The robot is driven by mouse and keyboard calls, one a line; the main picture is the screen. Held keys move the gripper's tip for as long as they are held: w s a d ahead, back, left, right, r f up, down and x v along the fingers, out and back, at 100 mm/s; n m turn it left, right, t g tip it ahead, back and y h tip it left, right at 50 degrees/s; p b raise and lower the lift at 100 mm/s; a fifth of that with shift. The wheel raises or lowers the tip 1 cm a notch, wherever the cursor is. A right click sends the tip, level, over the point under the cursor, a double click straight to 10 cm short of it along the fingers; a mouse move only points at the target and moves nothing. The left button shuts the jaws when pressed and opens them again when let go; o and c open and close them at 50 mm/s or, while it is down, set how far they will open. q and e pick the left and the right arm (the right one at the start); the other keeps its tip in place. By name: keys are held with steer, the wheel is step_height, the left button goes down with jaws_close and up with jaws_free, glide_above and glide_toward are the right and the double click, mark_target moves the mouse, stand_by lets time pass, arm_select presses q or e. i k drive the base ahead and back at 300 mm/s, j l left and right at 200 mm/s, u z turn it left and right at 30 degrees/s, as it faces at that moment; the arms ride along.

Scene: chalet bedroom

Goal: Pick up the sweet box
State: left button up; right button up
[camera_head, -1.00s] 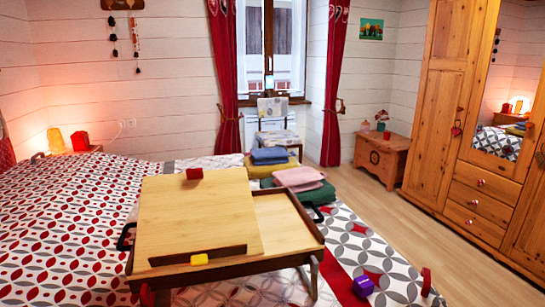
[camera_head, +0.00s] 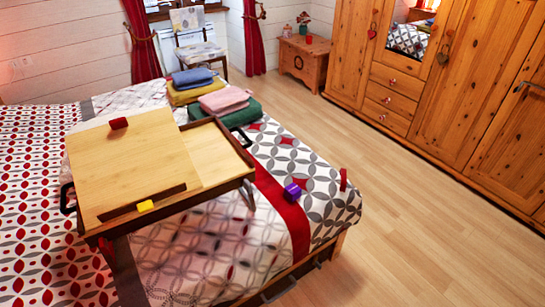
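No object is clearly marked as the sweet box, and I cannot tell which one it is. Small candidates are a dark red block (camera_head: 118,123) near the far edge of the wooden bed tray's tilted top, a yellow block (camera_head: 145,206) at its front ledge, a purple cup-like object (camera_head: 292,192) on the bed, and a thin upright red object (camera_head: 343,179) near the bed's right edge. The wooden bed tray (camera_head: 215,152) stands on the bed at left. Neither of my grippers is in view.
Folded towels (camera_head: 224,100) lie behind the tray on the bed (camera_head: 335,208). A chair (camera_head: 199,50) stands beyond them. A wooden chest (camera_head: 304,58) is at the back, and a large wardrobe (camera_head: 452,90) lines the right. The wooden floor (camera_head: 430,220) between bed and wardrobe is clear.

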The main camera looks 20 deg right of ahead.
mark_target(292, 192)
steer(key=i+l+u, duration=0.15)
steer(key=l, duration=0.7)
steer(key=l+u, duration=0.15)
steer(key=l, duration=0.7)
